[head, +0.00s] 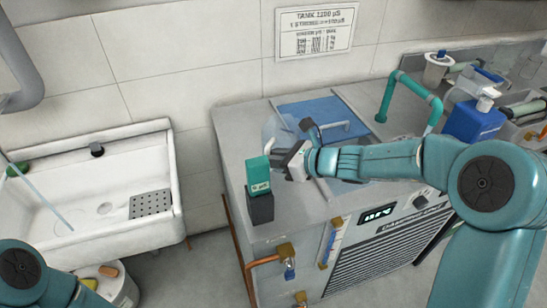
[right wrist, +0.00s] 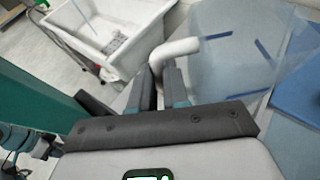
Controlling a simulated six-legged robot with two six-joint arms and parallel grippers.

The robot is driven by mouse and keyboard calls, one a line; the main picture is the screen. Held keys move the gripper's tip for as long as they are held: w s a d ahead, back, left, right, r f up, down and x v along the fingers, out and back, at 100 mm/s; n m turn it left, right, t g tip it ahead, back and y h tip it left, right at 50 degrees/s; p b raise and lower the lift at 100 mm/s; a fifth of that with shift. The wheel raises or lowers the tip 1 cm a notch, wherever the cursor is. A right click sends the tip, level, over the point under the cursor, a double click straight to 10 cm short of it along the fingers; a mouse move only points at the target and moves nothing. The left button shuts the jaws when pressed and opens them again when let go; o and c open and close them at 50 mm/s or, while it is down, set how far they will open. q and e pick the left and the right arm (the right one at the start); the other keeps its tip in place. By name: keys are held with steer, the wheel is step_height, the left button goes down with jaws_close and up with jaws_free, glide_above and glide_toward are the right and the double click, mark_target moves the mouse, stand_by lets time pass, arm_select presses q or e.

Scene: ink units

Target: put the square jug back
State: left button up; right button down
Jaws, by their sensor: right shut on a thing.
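The square jug (right wrist: 235,50) is clear and faintly blue, with a pale tubular handle (right wrist: 174,48) in the right wrist view. In the head view the jug (head: 276,130) shows faintly on the steel counter's left part, partly hidden by my gripper. My right gripper (head: 299,155) is shut on the jug's handle; in the right wrist view its dark fingers (right wrist: 160,80) lie on both sides of the handle's end. I cannot tell whether the jug touches the counter. My left gripper is out of view.
A green meter (head: 258,174) in a dark holder (head: 260,208) stands at the counter's front left corner. A blue lid (head: 300,111) lies behind my gripper. A green pipe (head: 391,92) and a blue bottle (head: 470,122) stand to the right. A white sink (head: 160,145) is left.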

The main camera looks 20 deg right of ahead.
steer(key=c, duration=1.5)
jaws_free()
steer(key=shift+f, duration=0.25)
steer(key=shift+c, duration=0.2)
steer(key=o, duration=0.4)
steer(key=shift+o, duration=0.2)
steer(key=shift+r, duration=0.1)
steer(key=v, duration=1.2)
steer(key=shift+p, duration=0.45)
steer(key=shift+r, duration=0.15)
